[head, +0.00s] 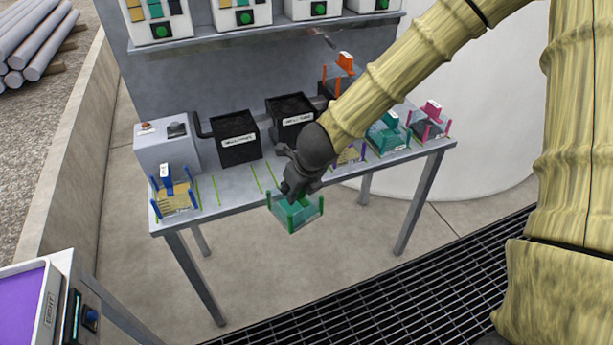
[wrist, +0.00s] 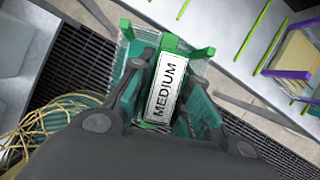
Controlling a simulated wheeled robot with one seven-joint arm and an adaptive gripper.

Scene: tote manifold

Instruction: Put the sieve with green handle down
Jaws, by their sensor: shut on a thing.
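The sieve with green handle (head: 295,214) is a clear teal tray with green corner posts, held in front of the table's front edge in the head view. My gripper (head: 292,196) is shut on its handle from above. In the wrist view the green handle (wrist: 170,44) carries a white label reading MEDIUM, between the fingers of my gripper (wrist: 150,100). The sieve's teal mesh (wrist: 200,112) shows around the handle. My gripper hides part of the sieve in both views.
The grey table (head: 225,208) has green line marks and a free stretch behind the held sieve. A blue-handled sieve (head: 175,198) stands at its left end. Orange (head: 345,62), purple (head: 350,154), teal (head: 387,135) and pink (head: 428,122) ones stand right. Black bins (head: 236,138) stand at the back.

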